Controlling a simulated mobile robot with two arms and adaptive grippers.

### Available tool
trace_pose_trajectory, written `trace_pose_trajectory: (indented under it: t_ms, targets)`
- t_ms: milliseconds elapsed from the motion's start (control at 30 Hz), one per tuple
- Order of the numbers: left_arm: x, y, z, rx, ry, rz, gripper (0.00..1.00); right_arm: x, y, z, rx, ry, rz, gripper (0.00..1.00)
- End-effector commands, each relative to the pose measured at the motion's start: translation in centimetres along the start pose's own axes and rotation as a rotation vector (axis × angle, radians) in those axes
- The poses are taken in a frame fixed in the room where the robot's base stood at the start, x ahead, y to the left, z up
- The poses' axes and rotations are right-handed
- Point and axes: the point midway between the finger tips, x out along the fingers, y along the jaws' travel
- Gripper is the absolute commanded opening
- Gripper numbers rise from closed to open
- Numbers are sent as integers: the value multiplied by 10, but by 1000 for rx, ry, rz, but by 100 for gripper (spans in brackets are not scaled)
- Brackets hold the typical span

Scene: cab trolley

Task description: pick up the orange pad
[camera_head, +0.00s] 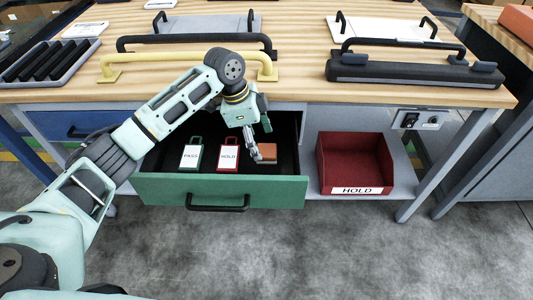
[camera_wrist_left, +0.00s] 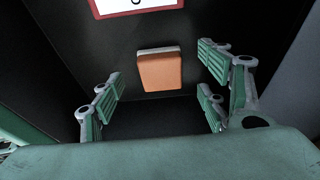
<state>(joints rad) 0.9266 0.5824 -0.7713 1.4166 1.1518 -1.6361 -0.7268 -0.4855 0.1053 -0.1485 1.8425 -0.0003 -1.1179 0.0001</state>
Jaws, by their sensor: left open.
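The orange pad (camera_head: 267,153) lies in the open green-fronted drawer (camera_head: 222,190), at the right end of its dark inside. It also shows in the left wrist view (camera_wrist_left: 160,71) as an orange block with a grey edge. My left gripper (camera_head: 257,155) reaches down into the drawer close by the pad and partly overlaps it in the head view. In the left wrist view its fingers (camera_wrist_left: 160,100) are wide apart with nothing between the tips, and the pad appears beyond them. My right gripper is not in view.
A PASS tag (camera_head: 191,156) and a red HOLD tag (camera_head: 228,157) lie in the drawer left of the pad. A red HOLD bin (camera_head: 352,165) stands right of the drawer. The wooden worktop (camera_head: 300,92) with a yellow handle (camera_head: 187,66) lies above the drawer.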

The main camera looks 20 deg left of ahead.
Motion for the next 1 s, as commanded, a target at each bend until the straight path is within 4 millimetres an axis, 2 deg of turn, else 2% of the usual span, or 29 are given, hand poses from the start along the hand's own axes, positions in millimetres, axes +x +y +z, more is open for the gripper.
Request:
trace_pose_trajectory:
  t_ms: [67,133,233,567,1000]
  targets:
    - [5,0,-16,4,2,0,69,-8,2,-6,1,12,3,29]
    - [19,1,-13,-2,-2,2,69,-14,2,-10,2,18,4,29]
    - [30,1,-13,-1,-1,1,69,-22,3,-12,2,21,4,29]
    - [34,0,-13,0,0,-1,68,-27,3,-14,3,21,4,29]
    - [34,0,-13,0,0,-1,29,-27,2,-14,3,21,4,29]
